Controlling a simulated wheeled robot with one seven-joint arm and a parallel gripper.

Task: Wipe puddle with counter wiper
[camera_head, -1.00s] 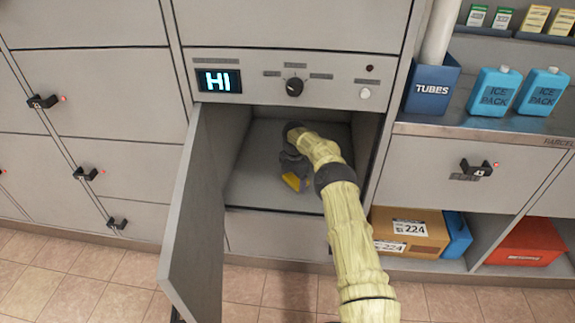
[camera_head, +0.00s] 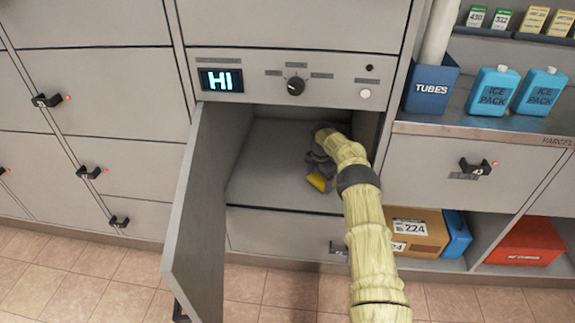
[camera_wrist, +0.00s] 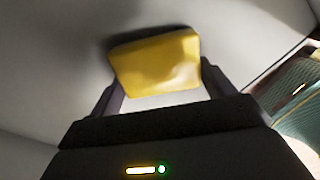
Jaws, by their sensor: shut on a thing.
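A yellow wiper (camera_head: 318,182) is held in my gripper (camera_head: 322,168) inside the open compartment (camera_head: 265,180), low over its floor at the right side. The wrist view shows the yellow wiper (camera_wrist: 157,60) between the two dark fingers of my gripper (camera_wrist: 160,95), which are shut on it. The wiper looks close to or touching the grey floor; I cannot tell which. I see no clear puddle in either view; my arm hides part of the compartment's right side.
The compartment door (camera_head: 200,215) stands open on the left. To the right are a blue TUBES holder (camera_head: 431,88), ice packs (camera_head: 492,92), a cardboard box (camera_head: 420,232) and a red box (camera_head: 525,242).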

